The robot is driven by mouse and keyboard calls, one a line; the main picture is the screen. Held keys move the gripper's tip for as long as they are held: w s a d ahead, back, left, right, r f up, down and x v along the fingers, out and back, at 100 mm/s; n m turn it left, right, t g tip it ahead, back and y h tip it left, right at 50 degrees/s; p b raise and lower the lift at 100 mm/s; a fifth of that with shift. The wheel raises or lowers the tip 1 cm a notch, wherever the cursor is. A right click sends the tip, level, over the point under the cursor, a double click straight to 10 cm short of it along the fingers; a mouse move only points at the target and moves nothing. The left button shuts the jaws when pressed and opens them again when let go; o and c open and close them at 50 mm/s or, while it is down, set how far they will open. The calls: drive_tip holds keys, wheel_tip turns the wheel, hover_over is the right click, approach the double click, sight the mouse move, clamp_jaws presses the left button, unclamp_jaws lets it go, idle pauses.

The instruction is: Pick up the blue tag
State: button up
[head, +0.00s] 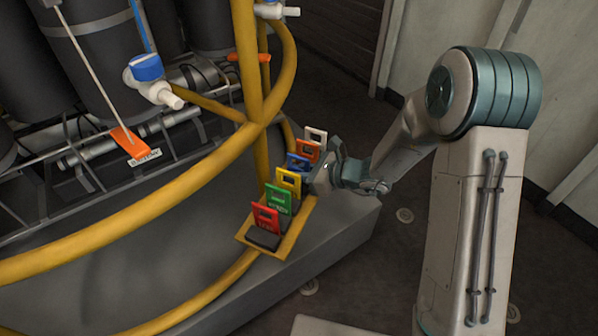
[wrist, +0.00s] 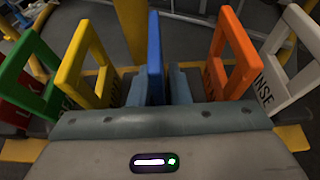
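The blue tag (wrist: 155,58) stands edge-on in the middle of the wrist view, upright in the row. In the head view the blue tag (head: 297,161) shows only in part, between the yellow and orange tags. My gripper (wrist: 158,85) reaches in with one finger on each side of the blue tag. The fingers lie close against its faces and I see no clear gap. In the head view my gripper (head: 318,181) is at the right side of the row and hides part of it. The tag is still among its neighbours.
The yellow tag (wrist: 76,58) and green tag stand left of the blue one, the orange tag (wrist: 236,50) and white tag (wrist: 291,50) right. A red tag (head: 265,219) is at the yellow rack's near end. Yellow rails (head: 190,180) curve left of the rack.

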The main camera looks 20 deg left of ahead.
clamp_jaws()
